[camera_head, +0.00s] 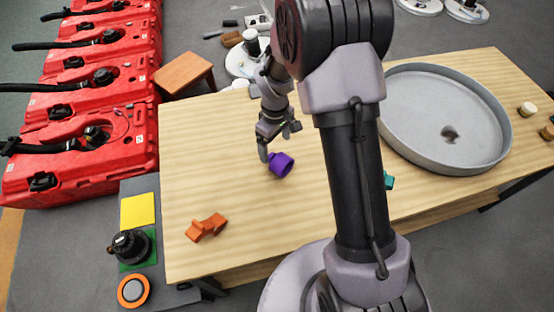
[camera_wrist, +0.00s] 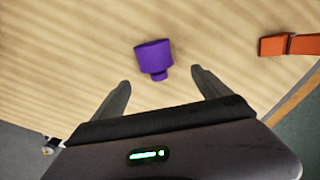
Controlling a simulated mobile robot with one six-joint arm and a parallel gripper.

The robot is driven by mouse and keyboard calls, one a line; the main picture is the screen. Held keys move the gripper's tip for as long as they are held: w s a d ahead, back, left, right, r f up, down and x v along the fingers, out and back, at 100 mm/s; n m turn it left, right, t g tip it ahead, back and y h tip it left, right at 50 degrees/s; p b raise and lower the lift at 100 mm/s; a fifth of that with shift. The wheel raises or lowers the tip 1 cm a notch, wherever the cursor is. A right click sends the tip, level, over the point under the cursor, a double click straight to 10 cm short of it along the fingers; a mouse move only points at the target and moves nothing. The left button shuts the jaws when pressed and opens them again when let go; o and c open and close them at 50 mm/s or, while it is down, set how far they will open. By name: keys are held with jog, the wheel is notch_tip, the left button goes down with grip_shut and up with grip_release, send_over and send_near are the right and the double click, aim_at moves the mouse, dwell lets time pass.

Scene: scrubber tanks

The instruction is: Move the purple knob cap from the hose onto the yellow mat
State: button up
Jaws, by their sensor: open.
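The purple knob cap (camera_head: 281,165) lies on the wooden table, not on a hose. In the wrist view the purple knob cap (camera_wrist: 153,58) sits just beyond the fingertips, between their lines, with its narrow stem toward my gripper. My gripper (camera_head: 280,141) is open and empty, close to the cap on its far side in the head view; the wrist view shows both fingers (camera_wrist: 161,80) apart. The yellow mat (camera_head: 138,210) is bare, on a grey stand left of the table. Black hoses (camera_head: 50,147) run from the red tanks at the left.
An orange piece (camera_head: 206,227) lies near the table's left edge. A black knob (camera_head: 130,246) stands on a green mat below the yellow one, above an orange-ringed disc (camera_head: 134,291). A grey round tray (camera_head: 440,164) fills the table's right. A teal piece (camera_head: 388,181) is partly hidden by my arm.

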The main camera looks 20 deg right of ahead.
aim_at(277, 156)
notch_tip(277, 156, down, 5)
jog(key=shift+r+b, duration=0.2)
jog(key=shift+b, duration=0.35)
jog(key=f+b, duration=0.1)
jog(key=f, duration=0.2)
jog(key=f+b, duration=0.1)
jog(key=f, duration=0.1)
jog(key=shift+w+d+f+b, duration=0.1)
jog(key=shift+w+d+b, duration=0.15)
jog(key=shift+d+b, duration=0.1)
jog(key=shift+r, duration=0.2)
jog(key=c, duration=1.6)
